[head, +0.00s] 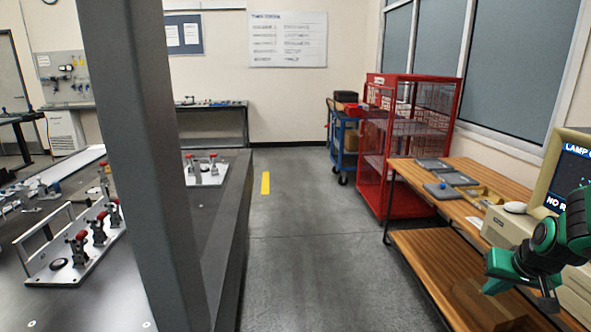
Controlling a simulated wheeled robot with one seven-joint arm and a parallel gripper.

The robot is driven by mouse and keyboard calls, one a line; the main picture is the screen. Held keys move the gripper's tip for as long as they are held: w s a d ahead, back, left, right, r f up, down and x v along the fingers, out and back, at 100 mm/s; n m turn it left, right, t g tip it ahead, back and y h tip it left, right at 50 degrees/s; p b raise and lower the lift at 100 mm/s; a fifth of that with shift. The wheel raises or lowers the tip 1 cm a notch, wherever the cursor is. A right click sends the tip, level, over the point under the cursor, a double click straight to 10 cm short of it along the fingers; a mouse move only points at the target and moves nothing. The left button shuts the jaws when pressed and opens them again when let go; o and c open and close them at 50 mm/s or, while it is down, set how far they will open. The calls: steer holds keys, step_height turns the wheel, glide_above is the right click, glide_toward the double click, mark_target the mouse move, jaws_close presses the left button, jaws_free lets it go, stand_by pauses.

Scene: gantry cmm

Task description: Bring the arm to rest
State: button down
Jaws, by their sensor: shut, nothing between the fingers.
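My green and black arm (575,228) reaches in from the right edge, bent, with its wrist hanging low. My gripper (528,284) is at its end, in front of the wooden bench (408,172) and the beige computer there. It is small and dark in this view; it is shut and holds nothing that I can see. The rest of the arm is cut off by the frame's right edge.
A grey post (142,150) stands close on the left, before a dark table (222,225) with a clamp fixture (75,250). A beige monitor (556,160) is by my arm. A red cage (405,145) stands behind the bench. The grey floor aisle (310,240) is clear.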

steer(key=s+a+r+m+g, duration=0.1)
steer(key=s+a+r+g, duration=0.1)
steer(key=s, duration=0.9)
steer(key=s+a+r+g+y, duration=0.1)
steer(key=s+a+r+g, duration=0.2)
steer(key=s, duration=0.9)
steer(key=shift+s+a+r+m+g, duration=0.15)
steer(key=shift+a+r+m+g, duration=0.2)
steer(key=shift+a+r, duration=0.3)
